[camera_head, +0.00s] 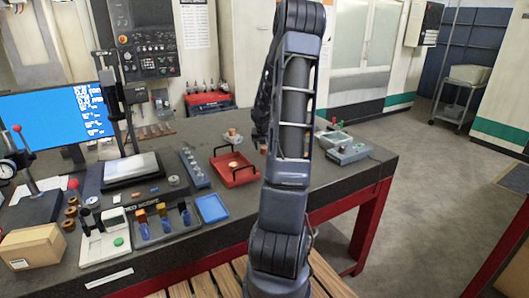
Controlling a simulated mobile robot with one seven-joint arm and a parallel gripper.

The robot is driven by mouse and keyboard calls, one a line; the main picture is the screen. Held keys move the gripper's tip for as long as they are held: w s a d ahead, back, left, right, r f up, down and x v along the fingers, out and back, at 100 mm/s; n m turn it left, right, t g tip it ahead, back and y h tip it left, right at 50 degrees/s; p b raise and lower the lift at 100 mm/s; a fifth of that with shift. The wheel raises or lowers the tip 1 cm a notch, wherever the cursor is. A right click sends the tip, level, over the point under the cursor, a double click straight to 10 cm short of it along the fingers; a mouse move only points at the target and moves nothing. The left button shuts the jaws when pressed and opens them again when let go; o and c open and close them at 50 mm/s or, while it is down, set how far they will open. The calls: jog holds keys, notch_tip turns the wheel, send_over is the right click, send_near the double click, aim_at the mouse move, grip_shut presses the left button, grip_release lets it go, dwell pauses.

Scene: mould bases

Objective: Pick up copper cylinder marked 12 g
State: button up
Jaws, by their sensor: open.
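Several small copper-coloured pieces stand on the dark bench, and no mark can be read at this size. One copper piece (232,132) is on a pale round base behind the red tray (238,178). Another copper piece (264,149) shows just left of my arm, and a third (233,165) is at the red tray. I cannot tell which one is marked 12 g. My gripper (259,140) is mostly hidden behind my arm, pointing down over the bench near the copper piece beside the arm. It is open, and nothing shows held in it.
A blue tray (212,208) and a grey block with several pegs (194,168) lie left of the red tray. A grey device (347,152) stands to the right. A cardboard box (33,247), a monitor (55,115) and instruments crowd the left.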

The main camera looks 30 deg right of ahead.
jog(key=c, duration=1.3)
jog(key=shift+r, duration=0.1)
